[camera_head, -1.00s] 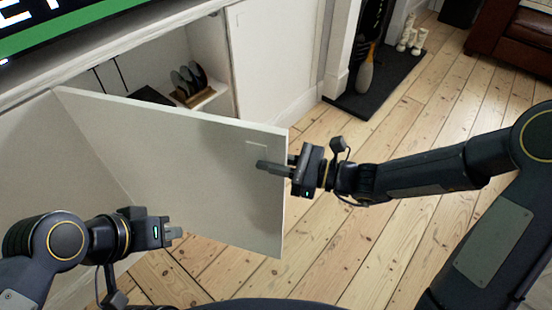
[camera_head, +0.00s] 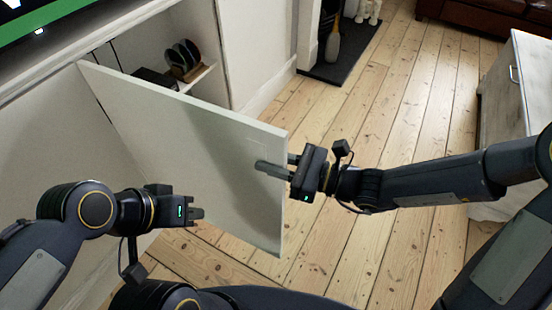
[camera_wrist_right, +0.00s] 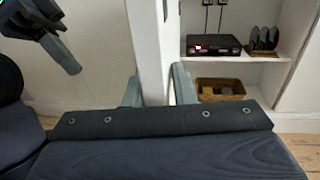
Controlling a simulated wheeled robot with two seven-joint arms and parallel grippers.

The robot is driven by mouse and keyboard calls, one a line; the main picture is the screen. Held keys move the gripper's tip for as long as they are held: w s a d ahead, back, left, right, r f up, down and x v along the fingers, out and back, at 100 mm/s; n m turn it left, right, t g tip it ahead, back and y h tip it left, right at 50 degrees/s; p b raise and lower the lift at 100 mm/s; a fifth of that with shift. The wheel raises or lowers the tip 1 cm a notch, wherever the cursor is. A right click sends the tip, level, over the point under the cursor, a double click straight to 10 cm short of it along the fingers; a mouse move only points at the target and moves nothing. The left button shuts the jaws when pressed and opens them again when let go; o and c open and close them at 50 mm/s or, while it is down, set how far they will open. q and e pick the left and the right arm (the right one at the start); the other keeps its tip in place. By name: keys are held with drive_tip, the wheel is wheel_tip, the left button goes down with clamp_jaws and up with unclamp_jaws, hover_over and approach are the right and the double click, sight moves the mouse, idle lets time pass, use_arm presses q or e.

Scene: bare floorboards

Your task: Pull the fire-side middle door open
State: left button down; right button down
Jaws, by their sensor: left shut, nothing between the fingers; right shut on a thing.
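The white cabinet door (camera_head: 185,140) stands swung out from the cabinet, its free edge toward the middle of the head view. My right gripper (camera_head: 276,166) is shut on the door near that free edge, one finger on the front face and the other behind it. In the right wrist view the door's edge (camera_wrist_right: 152,50) rises between the two fingers (camera_wrist_right: 157,88). My left gripper (camera_head: 198,212) is shut and empty, in front of the door's lower part. It also shows at the upper left of the right wrist view (camera_wrist_right: 68,58).
The open compartment holds a rack of discs (camera_head: 184,57) and a black box (camera_wrist_right: 214,45) on a shelf, with a wicker basket (camera_wrist_right: 219,90) below. A dark hearth slab (camera_head: 345,62) lies beyond. A pale cabinet (camera_head: 502,105) stands right. Floorboards between are clear.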

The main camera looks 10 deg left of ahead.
drive_tip(key=shift+s+a, duration=0.15)
drive_tip(key=shift+s, duration=0.1)
drive_tip(key=c, duration=1.4)
unclamp_jaws()
drive_tip(key=shift+w, duration=0.1)
drive_tip(key=shift+o, duration=0.2)
drive_tip(key=shift+w, duration=0.1)
drive_tip(key=shift+d, duration=0.4)
drive_tip(key=d, duration=0.2)
drive_tip(key=d+p, duration=0.1)
drive_tip(key=d, duration=0.1)
drive_tip(key=s+d, duration=0.1)
drive_tip(key=d, duration=0.1)
drive_tip(key=shift+d+r+p, duration=0.1)
drive_tip(key=shift+d+p, duration=0.05)
drive_tip(key=shift+p, duration=0.25)
drive_tip(key=shift+s+d, duration=0.15)
drive_tip(key=shift+d, duration=0.15)
